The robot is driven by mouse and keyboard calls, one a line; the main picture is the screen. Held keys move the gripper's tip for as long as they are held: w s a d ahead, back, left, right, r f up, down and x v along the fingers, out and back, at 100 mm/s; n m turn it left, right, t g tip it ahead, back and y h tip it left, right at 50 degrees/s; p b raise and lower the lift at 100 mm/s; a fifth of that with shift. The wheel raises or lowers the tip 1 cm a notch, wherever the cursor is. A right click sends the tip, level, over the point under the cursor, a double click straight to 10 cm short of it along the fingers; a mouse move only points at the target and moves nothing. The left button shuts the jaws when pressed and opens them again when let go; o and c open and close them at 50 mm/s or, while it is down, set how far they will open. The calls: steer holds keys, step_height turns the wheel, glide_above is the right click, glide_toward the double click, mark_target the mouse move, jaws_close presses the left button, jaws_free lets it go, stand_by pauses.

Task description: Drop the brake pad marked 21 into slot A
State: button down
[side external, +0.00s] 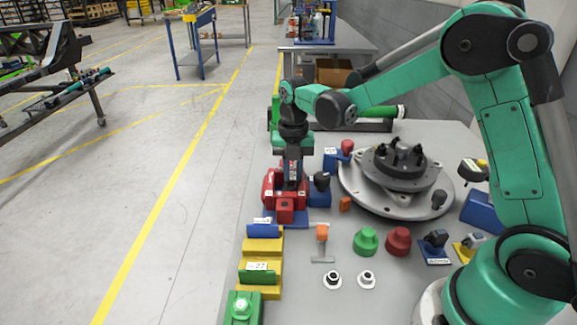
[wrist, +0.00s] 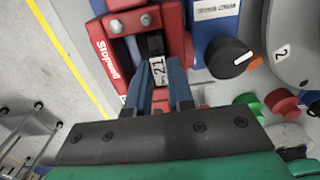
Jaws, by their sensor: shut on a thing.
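The brake pad (wrist: 158,70) is a dark piece with a white label reading 21, seen in the wrist view between my blue fingers. My gripper (wrist: 161,78) is shut on it. In the side view my gripper (side external: 292,172) points down just above the red vise (side external: 272,194). In the wrist view the pad lines up with the gap between the vise's red jaws (wrist: 113,28). I cannot tell whether it touches them. No marking that reads slot A is legible.
Yellow blocks (side external: 262,244) with blue and green pieces stand in front of the vise. A round turntable (side external: 370,197) is to the right, with a black knob (wrist: 229,58) near the vise. Green (side external: 365,241) and red (side external: 398,241) knobs sit on the grey table further forward.

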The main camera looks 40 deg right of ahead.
steer(key=shift+f, duration=0.2)
stand_by(0.3)
steer(key=c, duration=1.1)
jaws_free()
steer(key=shift+r, duration=1.5)
steer(key=o, duration=0.5)
steer(key=shift+o, duration=0.2)
steer(key=shift+r, duration=2.25)
